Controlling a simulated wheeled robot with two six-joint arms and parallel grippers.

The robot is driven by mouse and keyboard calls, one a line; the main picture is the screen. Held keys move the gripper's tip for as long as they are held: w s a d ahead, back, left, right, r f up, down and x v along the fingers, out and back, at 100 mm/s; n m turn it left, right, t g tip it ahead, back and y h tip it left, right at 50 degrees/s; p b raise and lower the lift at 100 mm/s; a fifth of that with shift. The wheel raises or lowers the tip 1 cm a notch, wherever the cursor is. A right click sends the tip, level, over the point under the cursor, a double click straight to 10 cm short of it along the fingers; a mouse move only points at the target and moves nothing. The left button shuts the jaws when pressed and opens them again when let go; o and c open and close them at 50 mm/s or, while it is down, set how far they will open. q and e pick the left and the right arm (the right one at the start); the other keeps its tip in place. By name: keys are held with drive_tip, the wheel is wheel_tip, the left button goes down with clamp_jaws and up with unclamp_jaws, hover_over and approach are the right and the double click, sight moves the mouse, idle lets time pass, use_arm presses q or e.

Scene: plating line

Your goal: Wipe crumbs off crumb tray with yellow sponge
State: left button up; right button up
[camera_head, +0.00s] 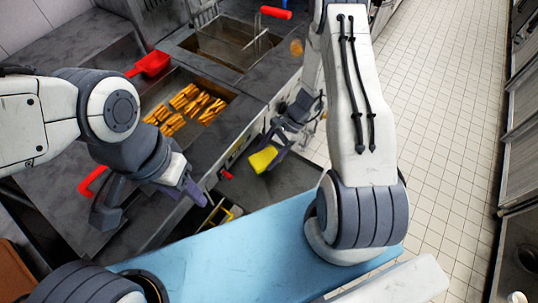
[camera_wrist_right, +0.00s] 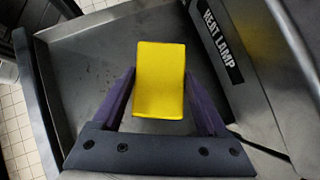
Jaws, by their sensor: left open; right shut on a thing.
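The yellow sponge (camera_head: 262,158) is held between the purple fingers of my right gripper (camera_head: 270,152). In the right wrist view the sponge (camera_wrist_right: 160,78) sits between both fingers, over the grey crumb tray (camera_wrist_right: 85,55). A few small dark specks show on the tray left of the sponge. I cannot tell whether the sponge touches the tray. In the head view the tray (camera_head: 292,182) is partly hidden by my right arm. My left gripper (camera_head: 150,203) is open and empty above the dark counter at the left.
A raised box marked "HEAT LAMP" (camera_wrist_right: 222,45) stands close right of the sponge in the wrist view. Fries (camera_head: 190,105) lie in a pan behind, near a red scoop (camera_head: 152,64) and a fryer basin (camera_head: 225,42). A blue surface (camera_head: 230,260) lies in front.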

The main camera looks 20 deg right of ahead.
drive_tip(key=shift+r+p, duration=0.95)
drive_tip(key=shift+r, duration=0.7)
drive_tip(key=shift+r, duration=0.1)
